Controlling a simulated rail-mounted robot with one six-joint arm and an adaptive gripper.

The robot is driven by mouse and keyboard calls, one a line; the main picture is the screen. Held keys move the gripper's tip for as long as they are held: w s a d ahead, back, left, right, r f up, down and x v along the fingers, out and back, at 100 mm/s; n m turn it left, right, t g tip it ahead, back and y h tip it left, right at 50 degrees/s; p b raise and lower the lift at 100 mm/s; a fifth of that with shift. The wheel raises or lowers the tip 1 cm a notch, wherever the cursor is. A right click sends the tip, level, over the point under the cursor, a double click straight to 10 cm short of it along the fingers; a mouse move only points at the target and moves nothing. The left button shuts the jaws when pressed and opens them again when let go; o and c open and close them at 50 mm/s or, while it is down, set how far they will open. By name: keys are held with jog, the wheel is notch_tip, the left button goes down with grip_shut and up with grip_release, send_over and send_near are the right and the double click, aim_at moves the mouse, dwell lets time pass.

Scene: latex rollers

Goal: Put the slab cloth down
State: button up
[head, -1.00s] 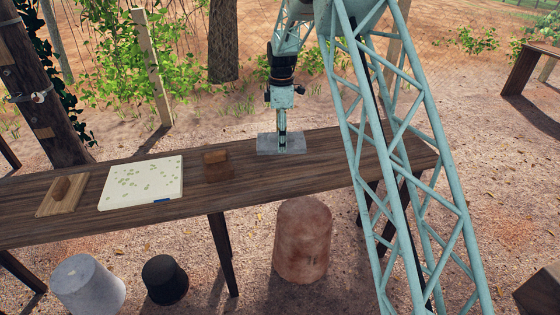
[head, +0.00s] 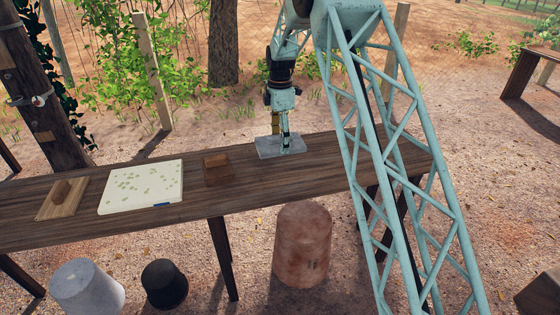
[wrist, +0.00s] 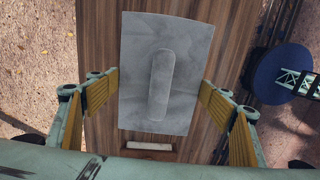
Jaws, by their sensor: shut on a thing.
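The slab cloth appears to be the grey flat slab (head: 267,152) on the table, with a rounded grey ridge along its middle. It also shows in the wrist view (wrist: 185,112), lying flat over the wood. My gripper (head: 282,142) is low over it. In the wrist view my gripper (wrist: 160,88) has its yellow-padded fingers wide apart, with a tip at each long side of the slab. The ridge stands clear of both fingers. My gripper is shut on the slab across its width, though the exact contact is hard to see.
The long wooden table (head: 330,163) also bears a dark brown block (head: 218,173), a white spotted board (head: 140,186) and a small wooden board with a brown lump (head: 62,198). Bare wood lies right of the slab. Buckets and a reddish drum (head: 302,245) stand below.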

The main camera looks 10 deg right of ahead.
send_over(280, 164)
jog(key=shift+f, duration=2.65)
jog(key=shift+f+b, duration=0.45)
jog(key=shift+f, duration=1.4)
jog(key=shift+f, duration=0.2)
jog(key=o, duration=0.9)
jog(key=shift+r, duration=0.15)
notch_tip(280, 164, up, 11)
jog(key=shift+r+p, duration=0.1)
jog(key=shift+p, duration=0.45)
jog(key=shift+r, duration=0.45)
